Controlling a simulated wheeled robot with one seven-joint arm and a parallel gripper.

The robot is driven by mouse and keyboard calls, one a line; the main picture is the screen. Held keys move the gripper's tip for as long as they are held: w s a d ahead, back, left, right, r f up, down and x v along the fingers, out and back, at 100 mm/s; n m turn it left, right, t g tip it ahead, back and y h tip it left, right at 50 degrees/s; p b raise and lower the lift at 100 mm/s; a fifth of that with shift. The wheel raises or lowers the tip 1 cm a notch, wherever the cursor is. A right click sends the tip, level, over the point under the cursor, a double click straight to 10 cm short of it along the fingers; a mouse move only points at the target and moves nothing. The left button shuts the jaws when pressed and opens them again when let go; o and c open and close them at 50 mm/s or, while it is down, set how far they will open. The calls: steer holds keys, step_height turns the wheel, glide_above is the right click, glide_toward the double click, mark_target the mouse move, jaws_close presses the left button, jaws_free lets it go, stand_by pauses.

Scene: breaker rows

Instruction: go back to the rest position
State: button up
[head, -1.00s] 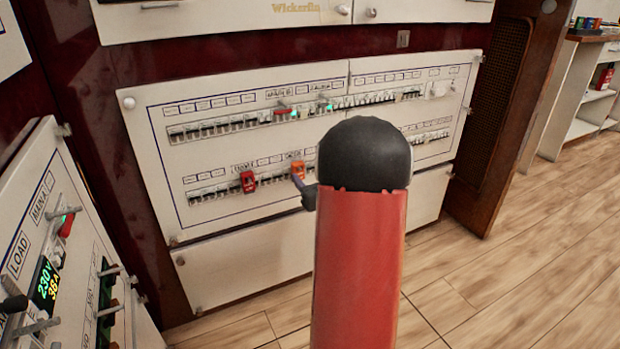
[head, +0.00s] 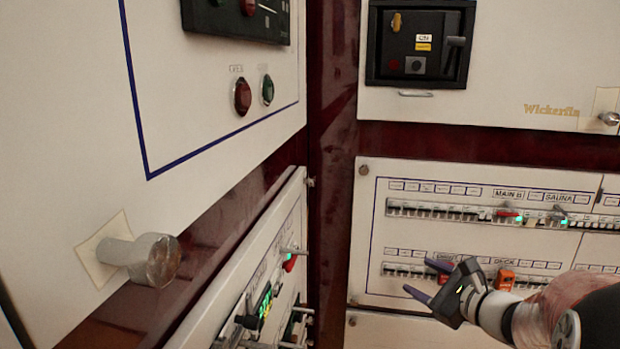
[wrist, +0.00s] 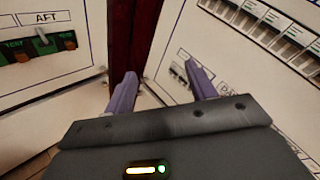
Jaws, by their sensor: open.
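My gripper (head: 428,283) is at the lower right of the head view, in front of the lower breaker row of the white panel (head: 372,210). Its two purple fingers are spread apart with nothing between them. In the wrist view the open gripper (wrist: 160,88) points toward the corner between two white panels. My forearm comes in from the right edge of the head view and hides part of the lower row.
An orange lockout piece (head: 505,279) sits on the lower row beside my wrist. At left, a round metal knob (head: 152,260) sticks out from a near cabinet. A side panel with a green display (head: 265,300) stands below it. A black switch unit (head: 420,44) is above.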

steer(key=s+a+r+n+g+p, duration=0.1)
steer(key=s+a+n+g+p, duration=0.1)
steer(key=s+a+n+g, duration=0.9)
steer(key=s+d+r+n+t+h+p, duration=0.1)
steer(key=s+r+n+t+h+p, duration=0.1)
steer(key=s+n+h, duration=0.5)
steer(key=s+n, duration=0.5)
steer(key=n, duration=0.1)
steer(key=shift+s+d+t, duration=0.2)
steer(key=shift+s+t, duration=0.2)
